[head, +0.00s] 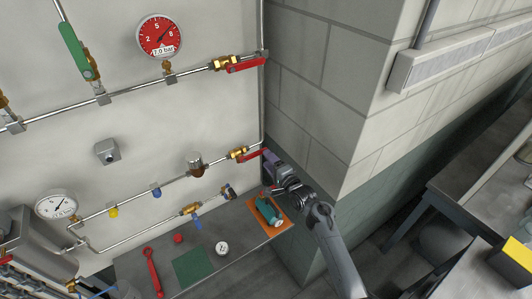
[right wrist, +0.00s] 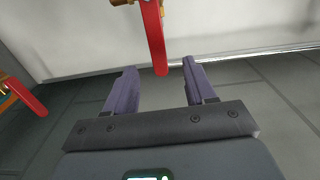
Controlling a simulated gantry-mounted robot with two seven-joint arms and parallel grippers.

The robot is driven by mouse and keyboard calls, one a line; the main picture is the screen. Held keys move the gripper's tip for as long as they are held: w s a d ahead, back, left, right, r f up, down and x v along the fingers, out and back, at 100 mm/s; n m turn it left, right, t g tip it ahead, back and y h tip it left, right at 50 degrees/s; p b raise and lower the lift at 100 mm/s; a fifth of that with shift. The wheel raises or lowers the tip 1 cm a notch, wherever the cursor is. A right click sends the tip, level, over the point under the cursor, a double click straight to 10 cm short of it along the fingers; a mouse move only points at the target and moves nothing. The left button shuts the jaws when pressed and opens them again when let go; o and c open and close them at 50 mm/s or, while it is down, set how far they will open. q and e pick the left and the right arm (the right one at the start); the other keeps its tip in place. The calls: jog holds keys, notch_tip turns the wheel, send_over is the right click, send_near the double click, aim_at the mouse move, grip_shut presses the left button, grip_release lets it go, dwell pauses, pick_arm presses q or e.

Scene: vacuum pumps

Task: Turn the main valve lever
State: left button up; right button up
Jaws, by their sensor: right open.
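A red valve lever (head: 254,156) on a brass valve sits at the right end of the middle pipe. My right gripper (head: 270,157) is beside this lever's free end in the head view. In the right wrist view, the right gripper (right wrist: 159,80) is open. A red lever (right wrist: 154,38) hangs ahead, its free end reaching the gap between the fingertips; I cannot tell whether it touches a finger. Another red lever (head: 246,66) is on the upper pipe. A second red lever also shows at the left of the wrist view (right wrist: 24,97). My left gripper is out of view.
A grey wall corner (head: 330,90) stands close to the right of my right arm. Below is a bench (head: 245,270) with a teal device on an orange mat (head: 256,222), a green mat (head: 192,267), a gauge (head: 222,248) and a red wrench (head: 152,271).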

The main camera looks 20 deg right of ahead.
jog(key=shift+s+d+p, duration=0.15)
jog(key=shift+s+p, duration=0.45)
jog(key=shift+s, duration=0.3)
jog(key=s+f+g, duration=0.2)
jog(key=s+f, duration=0.7)
jog(key=f, duration=0.4)
jog(key=s+a+f+n+g, duration=0.1)
jog(key=s+f+n+g, duration=0.15)
jog(key=s, duration=0.45)
jog(key=s+a+f+n+g, duration=0.1)
jog(key=s+f, duration=0.2)
jog(key=s, duration=0.4)
jog(key=s+a+r+n+g+h, duration=0.1)
jog(key=s+r+n+g, duration=0.3)
jog(key=s, duration=0.7)
jog(key=s+a+r+n+g+h, duration=0.2)
jog(key=s+r+n+g, duration=0.2)
jog(key=s+r+n, duration=0.5)
jog(key=s+n, duration=0.1)
jog(key=s, duration=0.2)
jog(key=shift+a+g, duration=0.25)
jog(key=shift+g, duration=0.1)
